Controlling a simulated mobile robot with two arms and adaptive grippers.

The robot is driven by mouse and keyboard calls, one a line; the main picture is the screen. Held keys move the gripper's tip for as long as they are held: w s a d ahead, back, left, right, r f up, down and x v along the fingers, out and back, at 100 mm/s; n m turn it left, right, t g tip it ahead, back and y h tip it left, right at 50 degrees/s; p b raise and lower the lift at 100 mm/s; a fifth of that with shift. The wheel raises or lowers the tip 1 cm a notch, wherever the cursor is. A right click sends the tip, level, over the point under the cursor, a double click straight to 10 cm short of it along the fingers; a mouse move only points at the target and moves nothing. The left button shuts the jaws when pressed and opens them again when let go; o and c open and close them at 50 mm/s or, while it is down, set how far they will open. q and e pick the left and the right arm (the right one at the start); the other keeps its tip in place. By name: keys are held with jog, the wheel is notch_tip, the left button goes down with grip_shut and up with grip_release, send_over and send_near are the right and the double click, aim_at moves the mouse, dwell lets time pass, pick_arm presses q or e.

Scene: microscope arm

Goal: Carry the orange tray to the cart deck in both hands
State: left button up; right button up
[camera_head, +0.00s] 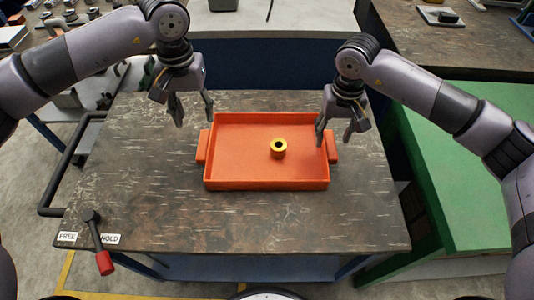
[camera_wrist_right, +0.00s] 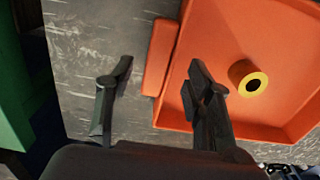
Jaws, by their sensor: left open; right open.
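The orange tray (camera_head: 240,180) lies flat on a worn dark deck (camera_head: 160,205) that has a black side rail. A yellow ring-like piece with a dark hole (camera_head: 278,148) sits inside the tray, right of its middle. My left gripper (camera_head: 192,112) is open and empty, above and behind the tray's left handle (camera_head: 202,148). My right gripper (camera_head: 335,135) is open at the tray's right handle (camera_head: 333,148). In the right wrist view, one finger is over the tray and the other is outside it, with the handle (camera_wrist_right: 160,58) between; contact cannot be told.
The black rail (camera_head: 62,165) runs along the deck's left side. A red-tipped lever (camera_head: 103,255) stands by FREE and HOLD labels at the front left. A green-topped bench (camera_head: 450,170) is close on the right. The deck in front of the tray is clear.

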notch_tip(320, 180, up, 8)
jog(key=shift+f, duration=0.15)
dwell(0.5)
